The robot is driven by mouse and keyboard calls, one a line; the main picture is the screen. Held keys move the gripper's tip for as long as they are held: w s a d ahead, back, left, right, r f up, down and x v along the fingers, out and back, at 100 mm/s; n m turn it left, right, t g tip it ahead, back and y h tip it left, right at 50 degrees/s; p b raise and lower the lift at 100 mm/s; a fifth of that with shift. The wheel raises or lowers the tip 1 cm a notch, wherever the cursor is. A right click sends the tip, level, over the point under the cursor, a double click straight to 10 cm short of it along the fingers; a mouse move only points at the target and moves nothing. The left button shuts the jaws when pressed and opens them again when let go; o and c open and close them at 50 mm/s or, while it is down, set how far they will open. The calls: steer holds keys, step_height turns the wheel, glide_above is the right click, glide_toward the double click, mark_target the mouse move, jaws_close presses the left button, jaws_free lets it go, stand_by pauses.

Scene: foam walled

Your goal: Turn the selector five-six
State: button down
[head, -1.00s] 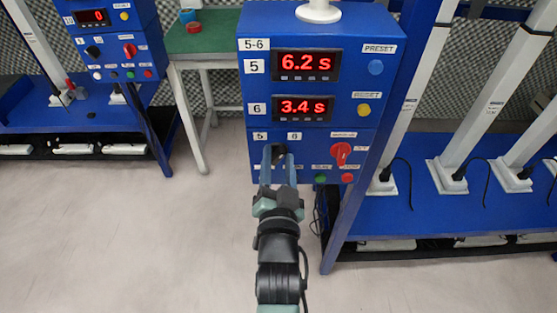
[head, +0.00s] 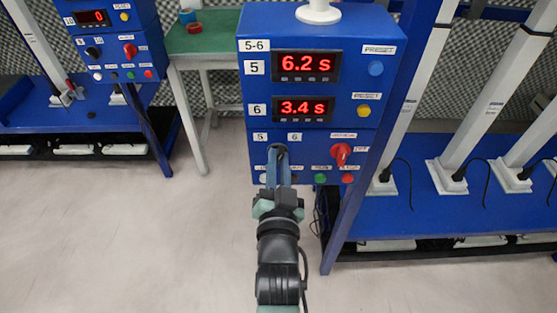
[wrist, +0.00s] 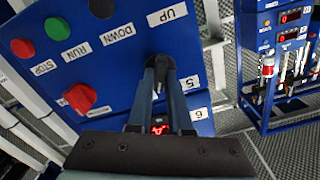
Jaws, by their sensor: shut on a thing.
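The selector five-six is a dark knob (head: 279,149) on the lower part of the blue control box (head: 307,140), just below the labels 5 and 6. In the wrist view the knob (wrist: 158,63) sits between my fingertips, largely covered by them. My gripper (head: 279,160) is at the panel, and its two blue-grey fingers are shut on the selector. In the wrist view the gripper (wrist: 160,72) reaches in beside the 5 label. The knob's exact pointing direction is hidden by the fingers.
A red rotary switch (head: 341,153) is right of the selector, with green (head: 320,179) and red (head: 348,178) buttons below it. Displays (head: 306,66) above read 6.2 s and 3.4 s. A blue frame post (head: 350,205) stands close on the right. The floor at left is clear.

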steer(key=n+p, duration=0.1)
steer(key=n, duration=0.4)
steer(key=n+p, duration=0.2)
steer(key=n, duration=0.3)
steer(key=shift+a+n, duration=0.2)
steer(key=shift+n, duration=0.1)
stand_by(0.4)
steer(key=c, duration=0.8)
jaws_free()
steer(key=shift+c, duration=0.2)
steer(key=shift+s, duration=0.1)
steer(key=s, duration=1.2)
steer(key=shift+s, duration=0.4)
